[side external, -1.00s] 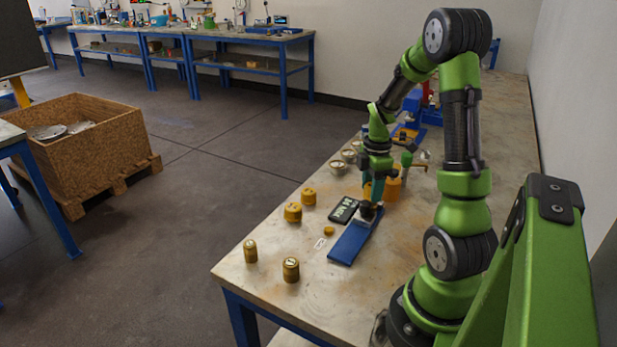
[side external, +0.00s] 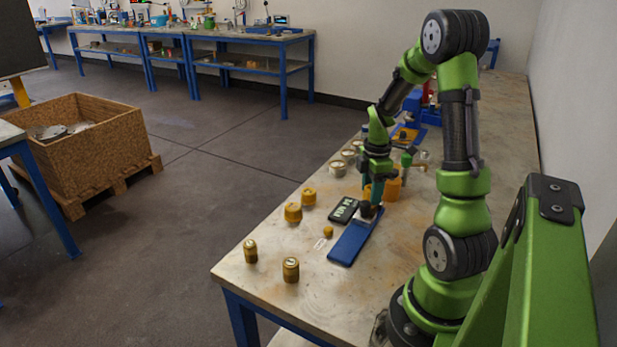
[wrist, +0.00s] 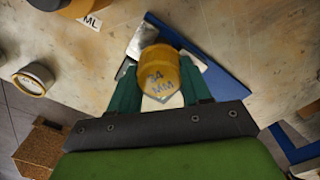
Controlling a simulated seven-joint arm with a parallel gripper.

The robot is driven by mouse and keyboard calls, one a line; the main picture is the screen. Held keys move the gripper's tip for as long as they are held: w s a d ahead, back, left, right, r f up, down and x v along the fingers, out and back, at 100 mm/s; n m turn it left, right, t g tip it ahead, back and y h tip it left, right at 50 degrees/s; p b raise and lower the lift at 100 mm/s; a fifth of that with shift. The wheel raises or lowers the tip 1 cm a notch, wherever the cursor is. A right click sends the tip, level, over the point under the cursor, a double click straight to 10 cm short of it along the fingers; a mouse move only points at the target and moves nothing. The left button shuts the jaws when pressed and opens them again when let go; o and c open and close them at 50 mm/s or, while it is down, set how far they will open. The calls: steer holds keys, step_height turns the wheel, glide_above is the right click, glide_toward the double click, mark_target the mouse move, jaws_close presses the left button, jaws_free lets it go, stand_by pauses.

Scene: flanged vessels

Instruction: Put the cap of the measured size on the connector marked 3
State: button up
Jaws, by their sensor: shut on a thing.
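My gripper (wrist: 160,92) is shut on a yellow cap (wrist: 158,70) marked "34 MM" in the wrist view. The teal fingers stand on either side of it. In the side external view my gripper (side external: 373,195) is low over the far end of a blue plate (side external: 350,246); the held cap is hard to make out there. Beside the plate lies a black display (side external: 344,209) whose digits are too small to read. Several yellow caps stand to the left, including one (side external: 293,212) and another (side external: 291,269). I cannot pick out a connector marked 3.
An orange vessel (side external: 393,188) stands just beyond my gripper. Pale round pieces (side external: 338,168) line the table's left edge farther back. A small yellow piece (side external: 328,231) lies left of the plate.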

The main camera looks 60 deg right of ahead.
steer(key=shift+f, duration=0.5)
steer(key=o, duration=1.1)
